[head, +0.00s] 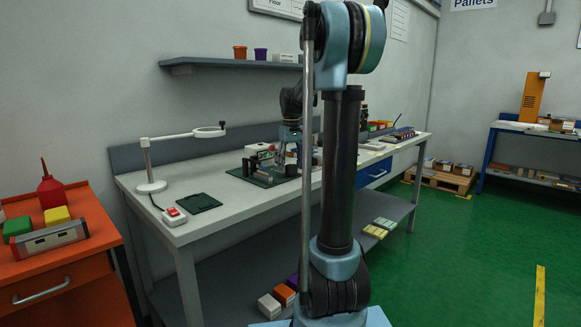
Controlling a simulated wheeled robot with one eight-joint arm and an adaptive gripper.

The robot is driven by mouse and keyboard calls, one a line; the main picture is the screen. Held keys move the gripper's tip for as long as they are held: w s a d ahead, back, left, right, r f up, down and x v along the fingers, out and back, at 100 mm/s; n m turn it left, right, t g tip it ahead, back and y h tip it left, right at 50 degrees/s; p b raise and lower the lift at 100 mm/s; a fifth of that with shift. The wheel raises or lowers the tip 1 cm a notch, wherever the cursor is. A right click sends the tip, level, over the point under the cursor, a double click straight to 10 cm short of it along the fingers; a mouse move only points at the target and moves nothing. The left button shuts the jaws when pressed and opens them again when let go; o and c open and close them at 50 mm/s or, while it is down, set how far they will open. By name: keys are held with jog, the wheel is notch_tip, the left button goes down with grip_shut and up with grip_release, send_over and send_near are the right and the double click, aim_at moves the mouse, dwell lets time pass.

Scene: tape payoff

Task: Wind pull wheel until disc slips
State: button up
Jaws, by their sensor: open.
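A small tape payoff rig (262,158) with pale and dark parts stands on a dark green base plate (247,176) on the workbench. The pull wheel and the disc are too small to tell apart in this view. My gripper (291,153) is at the right side of the rig, low over the base plate. It is small and partly hidden by my own arm, and its jaws are open. I cannot tell whether it touches any part of the rig.
The long grey workbench (222,222) carries a white magnifier lamp (150,160), a dark green mat (199,203) and a red-and-white switch box (174,216) at left. An orange cabinet (68,285) stands left of it. Green floor (470,250) is clear at right.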

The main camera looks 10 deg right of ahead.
jog(key=shift+f, duration=0.1)
jog(key=c, duration=1.1)
jog(key=shift+o, duration=0.2)
jog(key=shift+m, duration=0.3)
jog(key=m, duration=0.5)
jog(key=shift+m, duration=0.3)
jog(key=m, duration=0.5)
jog(key=shift+s+m, duration=0.1)
jog(key=shift+m, duration=0.3)
